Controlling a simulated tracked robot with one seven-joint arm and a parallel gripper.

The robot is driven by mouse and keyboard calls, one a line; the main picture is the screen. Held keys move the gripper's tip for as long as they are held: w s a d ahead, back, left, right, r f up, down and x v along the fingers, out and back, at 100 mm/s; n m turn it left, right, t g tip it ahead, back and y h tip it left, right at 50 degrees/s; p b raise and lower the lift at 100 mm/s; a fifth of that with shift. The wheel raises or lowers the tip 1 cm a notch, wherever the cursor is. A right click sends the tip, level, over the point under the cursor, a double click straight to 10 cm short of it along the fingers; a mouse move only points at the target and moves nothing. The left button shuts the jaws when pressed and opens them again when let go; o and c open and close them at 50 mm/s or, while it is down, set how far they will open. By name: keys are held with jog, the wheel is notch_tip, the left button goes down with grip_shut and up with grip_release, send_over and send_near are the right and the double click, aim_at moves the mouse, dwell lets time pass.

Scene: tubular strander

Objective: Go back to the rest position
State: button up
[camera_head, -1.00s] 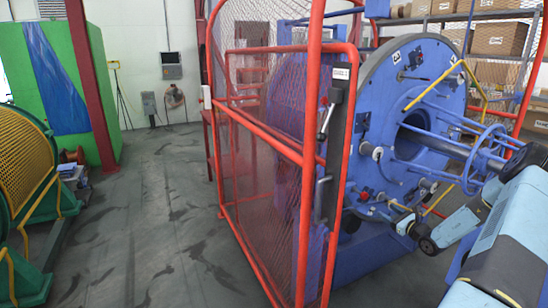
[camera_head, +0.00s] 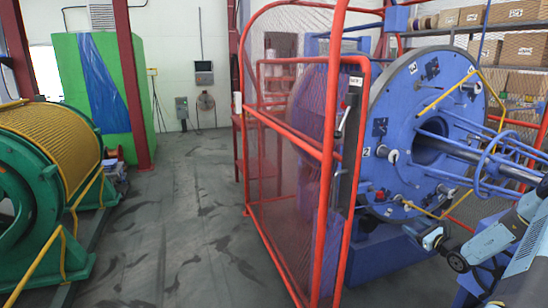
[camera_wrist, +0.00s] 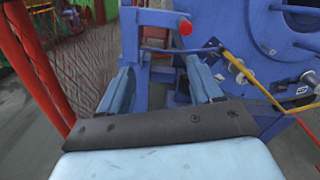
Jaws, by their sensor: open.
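My gripper (camera_head: 428,236) shows at the lower right of the head view, in front of the lower part of the blue strander disc (camera_head: 400,115). In the wrist view my gripper (camera_wrist: 162,82) has its two blue fingers spread apart, with nothing held between them. Blue machine framework and a red round knob (camera_wrist: 185,27) lie beyond the fingers. My light blue arm enters from the right edge of the head view. Whether the gripper touches the machine cannot be told; no contact shows.
A red mesh guard (camera_head: 290,170) stands left of the disc. A green-framed reel (camera_head: 50,150) stands at left. Grey floor (camera_head: 180,220) between reel and guard is clear.

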jog(key=s+a+r+n+g+y, duration=0.1)
jog(key=s+a+r+n+g, duration=0.35)
jog(key=a+r, duration=0.35)
jog(key=s+a+r+n+g+y, duration=0.1)
jog(key=s+a+r+n+g, duration=0.25)
jog(key=a+r+n, duration=0.5)
jog(key=s+a+r+n+g+y, duration=0.1)
jog(key=s+a+r+n+g, duration=0.4)
jog(key=a, duration=0.6)
jog(key=s+a+r+n+g+h, duration=0.1)
jog(key=s+a+r+n+h, duration=0.1)
jog(key=s+a+r, duration=0.4)
jog(key=s+a+r+n+h, duration=0.1)
jog(key=s+r+n+h, duration=0.15)
jog(key=s, duration=0.45)
jog(key=s+d+r+n+t+h, duration=0.1)
jog(key=s+r+n+h, duration=0.1)
jog(key=s, duration=0.7)
jog(key=s+d+r+n+t+h, duration=0.1)
jog(key=s+r+n+t+h, duration=0.1)
jog(key=s, duration=0.7)
jog(key=shift+r+n+h, duration=0.55)
jog(key=shift+r+n, duration=0.3)
jog(key=shift+r, duration=0.15)
jog(key=shift+s+d, duration=0.1)
jog(key=shift+d, duration=0.05)
